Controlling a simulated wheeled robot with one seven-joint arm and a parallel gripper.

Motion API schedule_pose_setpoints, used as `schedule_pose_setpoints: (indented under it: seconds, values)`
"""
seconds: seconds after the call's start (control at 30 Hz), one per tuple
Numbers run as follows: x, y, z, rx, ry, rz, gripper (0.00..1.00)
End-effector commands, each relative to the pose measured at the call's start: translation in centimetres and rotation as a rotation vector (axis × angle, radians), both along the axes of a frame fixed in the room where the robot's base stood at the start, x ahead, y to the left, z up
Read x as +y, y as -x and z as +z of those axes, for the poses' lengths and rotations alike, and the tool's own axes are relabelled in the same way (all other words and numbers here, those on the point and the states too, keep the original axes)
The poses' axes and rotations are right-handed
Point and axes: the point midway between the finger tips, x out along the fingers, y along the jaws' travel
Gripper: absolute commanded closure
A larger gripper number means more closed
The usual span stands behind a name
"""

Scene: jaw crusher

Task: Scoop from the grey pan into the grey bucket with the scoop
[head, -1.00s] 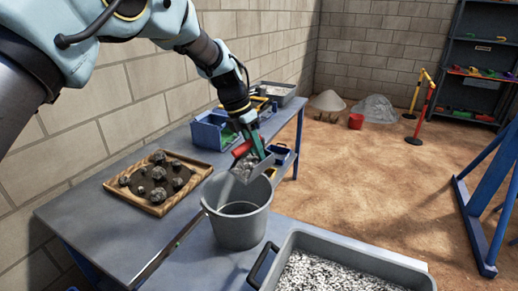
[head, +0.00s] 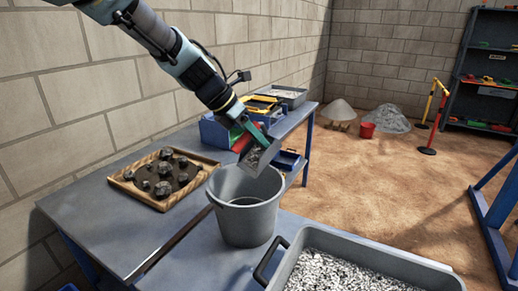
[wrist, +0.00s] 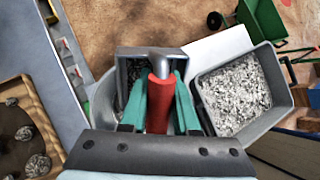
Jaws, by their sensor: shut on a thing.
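My gripper (head: 246,130) is shut on the red handle of the scoop (head: 262,156). In the wrist view, its green fingers (wrist: 160,100) clasp the handle from both sides. The grey metal scoop (wrist: 122,62) is tilted and holds some grey stones. It hangs above the far rim of the grey bucket (head: 243,222), which stands upright on the table. The bucket's lower inside is mostly hidden. Part of the bucket (wrist: 102,92) shows behind the scoop in the wrist view. The grey pan (head: 405,267), full of pale gravel, stands at the front right; it also shows in the wrist view (wrist: 278,100).
A wooden tray (head: 133,189) with dark soil and several rocks lies left of the bucket. Blue bins (head: 215,132) stand behind it, near the wall. A small blue tray (head: 289,160) sits just right of the scoop. A blue frame (head: 490,215) stands at right.

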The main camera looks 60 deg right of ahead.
Motion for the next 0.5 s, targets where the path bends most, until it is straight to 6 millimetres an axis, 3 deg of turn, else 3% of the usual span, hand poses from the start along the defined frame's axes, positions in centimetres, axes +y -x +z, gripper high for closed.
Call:
schedule_pose_setpoints:
  seconds: [0.5]
  values:
    - [0.97, -0.54, -0.51, 0.045, 0.109, 0.003, 1.00]
